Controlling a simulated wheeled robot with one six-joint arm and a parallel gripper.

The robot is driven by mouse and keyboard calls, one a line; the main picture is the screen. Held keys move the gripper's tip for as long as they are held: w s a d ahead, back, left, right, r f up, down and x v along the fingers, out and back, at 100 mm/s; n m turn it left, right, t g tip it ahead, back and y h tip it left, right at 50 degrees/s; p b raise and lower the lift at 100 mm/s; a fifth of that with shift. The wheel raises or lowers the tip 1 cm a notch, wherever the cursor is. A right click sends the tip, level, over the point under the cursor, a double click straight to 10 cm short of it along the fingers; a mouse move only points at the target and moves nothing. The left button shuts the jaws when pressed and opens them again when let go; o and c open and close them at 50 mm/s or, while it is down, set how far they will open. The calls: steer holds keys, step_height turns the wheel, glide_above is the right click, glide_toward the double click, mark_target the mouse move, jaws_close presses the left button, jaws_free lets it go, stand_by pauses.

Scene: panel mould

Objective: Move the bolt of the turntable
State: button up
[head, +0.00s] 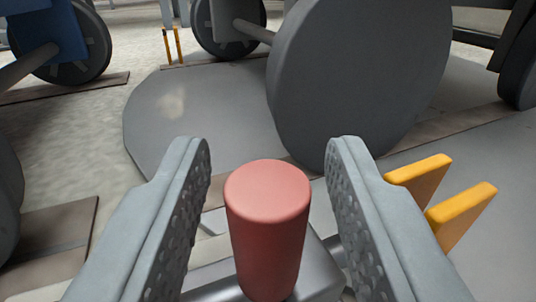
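The bolt shows as an upright red cylindrical handle (266,230) in the lower middle of the head view. It stands on a grey metal part (318,270). My gripper (268,165) is open, with one finger on each side of the red handle. There is a visible gap between the handle and each finger, so neither finger touches it. The turntable (160,130) is a flat grey round plate on the ground behind the handle.
A large grey wheel (355,75) stands on the turntable just beyond my gripper. Two yellow posts (440,195) rise close to the right finger. More wheels (85,50) and flat rails (60,225) lie left and behind. Bare pale ground (75,150) is open at left.

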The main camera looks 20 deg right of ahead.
jaws_close()
steer(key=shift+a, duration=2.65)
jaws_free()
steer(key=shift+a, duration=0.2)
steer(key=shift+s, duration=0.1)
steer(key=v, duration=1.7)
